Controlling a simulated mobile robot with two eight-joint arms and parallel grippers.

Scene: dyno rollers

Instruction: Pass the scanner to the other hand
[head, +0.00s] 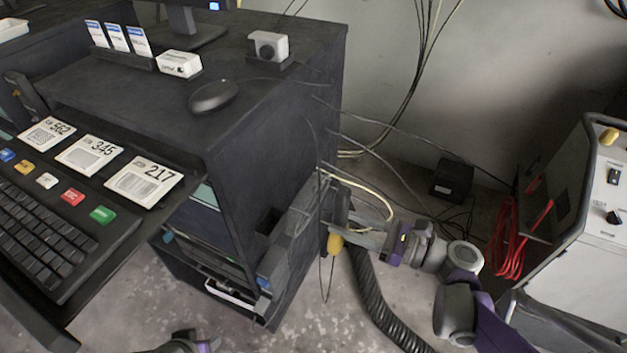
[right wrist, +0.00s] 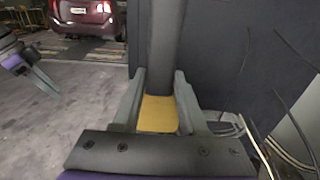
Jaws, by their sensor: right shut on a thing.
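My right gripper (head: 345,236) is beside the right side of the dark cabinet, shut on the scanner (head: 335,244). The scanner's yellow part shows at the fingers in the head view; its dark part is hard to separate from the cabinet. In the right wrist view the yellow part (right wrist: 158,114) sits between the two grey fingers, with a dark grey body extending upward beyond them. My left gripper (head: 185,344) is only partly in view at the bottom edge of the head view.
The dark cabinet (head: 278,130) carries a mouse (head: 213,96), a small white box (head: 180,64) and number cards (head: 145,182). Cables hang behind. A corrugated hose (head: 372,300) lies below my right arm. A white machine (head: 606,190) stands right. Floor at bottom centre is clear.

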